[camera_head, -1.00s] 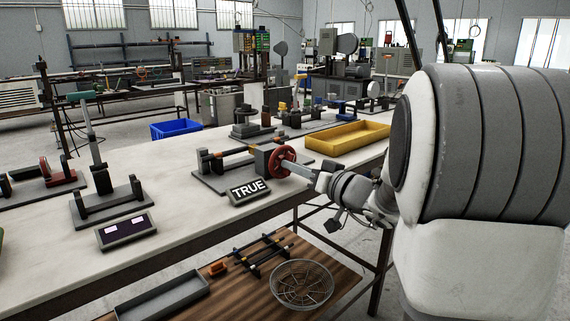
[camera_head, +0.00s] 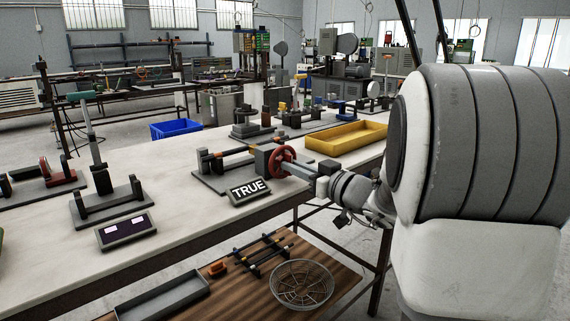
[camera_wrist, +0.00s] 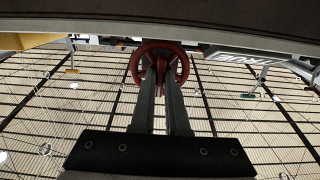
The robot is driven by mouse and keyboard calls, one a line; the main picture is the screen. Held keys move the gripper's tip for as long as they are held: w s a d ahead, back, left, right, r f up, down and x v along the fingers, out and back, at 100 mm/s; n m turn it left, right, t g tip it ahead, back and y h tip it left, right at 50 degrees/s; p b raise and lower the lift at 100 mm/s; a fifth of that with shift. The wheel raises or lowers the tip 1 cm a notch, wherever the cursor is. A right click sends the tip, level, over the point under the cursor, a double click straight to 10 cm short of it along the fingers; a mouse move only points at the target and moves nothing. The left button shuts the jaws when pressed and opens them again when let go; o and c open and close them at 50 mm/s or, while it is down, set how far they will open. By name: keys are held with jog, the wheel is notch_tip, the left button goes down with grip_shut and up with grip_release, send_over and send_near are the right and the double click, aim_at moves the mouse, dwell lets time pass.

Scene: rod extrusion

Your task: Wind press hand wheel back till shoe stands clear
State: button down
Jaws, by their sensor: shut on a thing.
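The press (camera_head: 220,170) stands on the white bench, with a grey block at its right end. Its red hand wheel (camera_head: 283,162) is on the right side of that block, facing my arm. My gripper (camera_head: 290,168) reaches in from the right, its long fingers at the wheel. In the wrist view the wheel (camera_wrist: 179,63) is a red ring at the top centre, and my two fingers (camera_wrist: 160,84) come together on a red part of it. The shoe is too small to make out.
A black "TRUE" sign (camera_head: 249,190) stands just in front of the press. A yellow tray (camera_head: 347,137) lies behind the wheel. A lower wooden shelf holds a wire basket (camera_head: 302,285) and a grey tray (camera_head: 163,298). Another fixture (camera_head: 112,205) stands to the left.

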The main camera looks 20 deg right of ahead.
jog(key=shift+n, duration=1)
jog(key=c, duration=0.8)
grip_release()
jog(key=shift+c, duration=0.2)
jog(key=shift+s, duration=0.1)
jog(key=p+v, duration=0.1)
jog(key=v, duration=1.6)
jog(key=shift+s, duration=0.15)
jog(key=shift+d, duration=0.1)
